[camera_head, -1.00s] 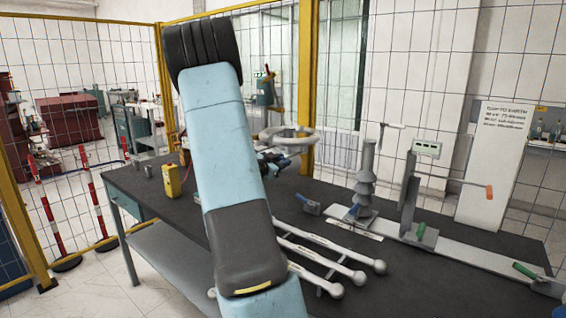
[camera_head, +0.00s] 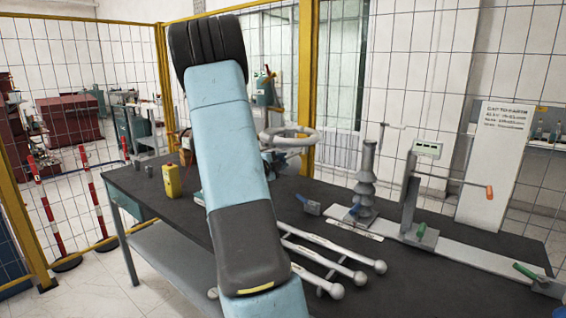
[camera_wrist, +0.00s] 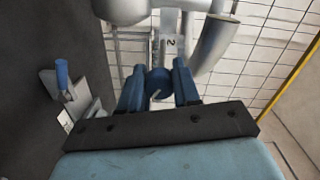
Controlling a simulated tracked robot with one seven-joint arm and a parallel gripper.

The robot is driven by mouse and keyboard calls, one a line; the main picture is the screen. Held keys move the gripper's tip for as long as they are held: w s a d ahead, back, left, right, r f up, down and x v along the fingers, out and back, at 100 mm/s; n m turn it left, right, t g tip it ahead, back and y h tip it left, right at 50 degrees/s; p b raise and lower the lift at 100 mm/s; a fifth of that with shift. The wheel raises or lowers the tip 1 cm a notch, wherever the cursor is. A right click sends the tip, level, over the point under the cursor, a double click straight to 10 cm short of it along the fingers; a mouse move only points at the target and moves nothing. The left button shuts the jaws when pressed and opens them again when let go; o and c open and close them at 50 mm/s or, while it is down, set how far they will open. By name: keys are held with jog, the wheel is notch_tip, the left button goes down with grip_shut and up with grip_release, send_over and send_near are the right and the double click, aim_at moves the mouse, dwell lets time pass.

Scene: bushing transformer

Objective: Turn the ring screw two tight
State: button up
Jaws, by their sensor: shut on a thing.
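In the wrist view, my gripper (camera_wrist: 158,86) has its two blue fingers on either side of a dark blue round screw head (camera_wrist: 158,80), and is shut on it. The head has a light slanted mark on its face. A grey plate with the number 2 (camera_wrist: 171,44) is just beyond it, so I take this as ring screw two. The grey metal ring (camera_head: 290,136) shows in the head view, beside my arm. My gripper and the screw are hidden behind my arm there.
On the dark table (camera_head: 400,262) lie several grey rods with ball ends (camera_head: 325,250). A yellow device (camera_head: 171,181) stands to the left. A mesh fence is behind.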

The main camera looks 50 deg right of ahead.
jog(key=m, duration=0.4)
jog(key=shift+a+f, duration=0.1)
jog(key=shift+f, duration=0.15)
jog(key=shift+m, duration=2.4)
jog(key=o, duration=0.8)
jog(key=shift+c, duration=0.2)
jog(key=o, duration=0.3)
jog(key=shift+r, duration=0.1)
jog(key=s+a, duration=0.1)
jog(key=a, duration=1.2)
jog(key=shift+s+a, duration=0.35)
jog(key=shift+s, duration=0.05)
